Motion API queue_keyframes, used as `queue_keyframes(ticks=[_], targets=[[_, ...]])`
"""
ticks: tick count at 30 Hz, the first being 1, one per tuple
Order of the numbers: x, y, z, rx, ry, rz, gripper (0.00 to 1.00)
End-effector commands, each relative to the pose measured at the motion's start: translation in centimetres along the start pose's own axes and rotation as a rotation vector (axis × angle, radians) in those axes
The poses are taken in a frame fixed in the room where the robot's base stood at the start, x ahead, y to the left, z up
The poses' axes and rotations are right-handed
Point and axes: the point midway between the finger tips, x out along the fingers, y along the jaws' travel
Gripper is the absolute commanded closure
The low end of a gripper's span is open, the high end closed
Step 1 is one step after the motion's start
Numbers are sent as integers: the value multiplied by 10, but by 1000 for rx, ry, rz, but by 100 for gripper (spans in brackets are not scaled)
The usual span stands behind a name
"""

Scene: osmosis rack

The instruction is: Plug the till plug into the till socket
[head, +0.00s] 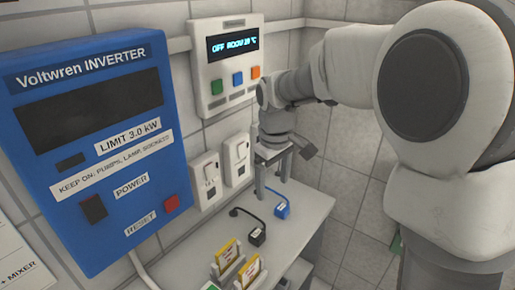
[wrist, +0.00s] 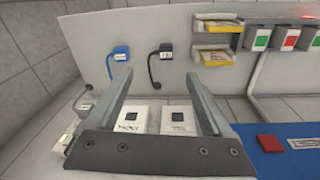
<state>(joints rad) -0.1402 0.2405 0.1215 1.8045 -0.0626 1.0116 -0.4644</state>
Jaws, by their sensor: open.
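Two plugs lie on the grey shelf: a black plug (head: 256,236) with a black cord and a blue plug (head: 281,209). In the wrist view the blue plug (wrist: 121,53) and the black plug (wrist: 166,49) lie beyond my fingertips. Their labels are too small to read, so I cannot tell which is the till plug. Two white sockets, a left one (head: 206,182) and a right one (head: 236,158), sit on the wall; both also show between my fingers in the wrist view (wrist: 133,117) (wrist: 179,120). My gripper (head: 273,182) is open and empty, above the shelf's back end.
A blue inverter (head: 92,135) hangs on the left wall. A white control panel (head: 230,75) with a lit display is above the sockets. Yellow cards in holders (head: 229,256) stand at the shelf's near end. Bare shelf (head: 304,207) lies right of the plugs.

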Motion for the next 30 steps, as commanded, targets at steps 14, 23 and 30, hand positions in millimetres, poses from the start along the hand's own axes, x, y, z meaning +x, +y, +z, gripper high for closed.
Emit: queue_keyframes(ticks=[14, 23, 30], targets=[[61, -5, -45, -159, -61, -69, 15], [64, -5, -44, -157, -61, -69, 15], [108, -8, -41, -156, -65, -71, 15]])
